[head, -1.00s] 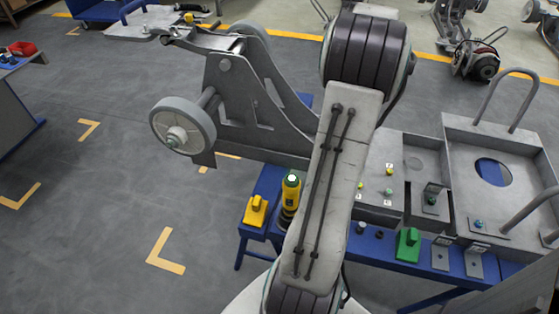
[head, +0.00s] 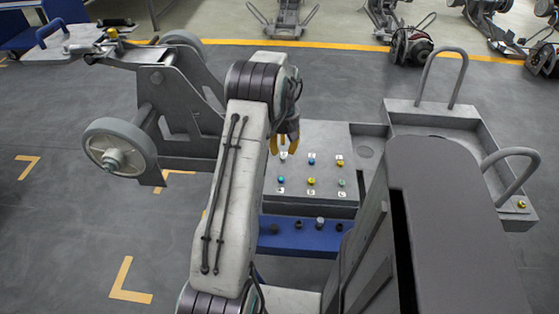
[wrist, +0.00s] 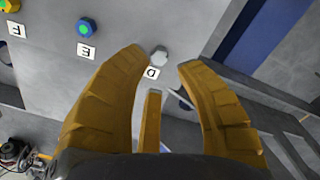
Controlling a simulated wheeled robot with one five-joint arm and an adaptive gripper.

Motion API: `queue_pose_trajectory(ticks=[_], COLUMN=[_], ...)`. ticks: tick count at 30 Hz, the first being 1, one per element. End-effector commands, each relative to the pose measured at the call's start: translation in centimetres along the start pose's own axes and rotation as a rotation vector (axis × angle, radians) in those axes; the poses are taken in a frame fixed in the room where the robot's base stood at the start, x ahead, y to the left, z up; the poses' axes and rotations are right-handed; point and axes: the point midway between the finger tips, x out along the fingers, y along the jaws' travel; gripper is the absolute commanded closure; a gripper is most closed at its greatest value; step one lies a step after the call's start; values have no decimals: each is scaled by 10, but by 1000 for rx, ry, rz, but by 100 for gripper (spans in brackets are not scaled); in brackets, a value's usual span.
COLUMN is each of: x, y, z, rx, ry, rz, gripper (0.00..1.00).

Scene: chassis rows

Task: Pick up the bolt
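A light grey hex-headed bolt (wrist: 159,56) stands in the grey plate (wrist: 135,22) beside the label D in the wrist view. My gripper (wrist: 162,60) has its yellow fingers spread, with the bolt just beyond and between the tips. Contact with the bolt cannot be told. In the head view my gripper (head: 283,148) hangs over the upper left of the plate (head: 325,133). Its fingers partly hide the bolt there.
The head view shows more coloured bolts in two rows. A tray with tall handles (head: 432,118) stands right; a wheeled chassis (head: 180,110) stands left.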

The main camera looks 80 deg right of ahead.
Motion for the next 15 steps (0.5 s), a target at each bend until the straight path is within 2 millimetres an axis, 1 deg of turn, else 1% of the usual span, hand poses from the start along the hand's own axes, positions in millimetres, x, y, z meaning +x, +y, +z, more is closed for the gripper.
queue_pose_trajectory(ticks=[9,12,15], x=[35,44,49], y=[-1,-1,-1], z=[2,2,2], rx=[0,0,0], ry=[-2,-1,-1], rz=[-2,-1,-1], gripper=[69,69,69])
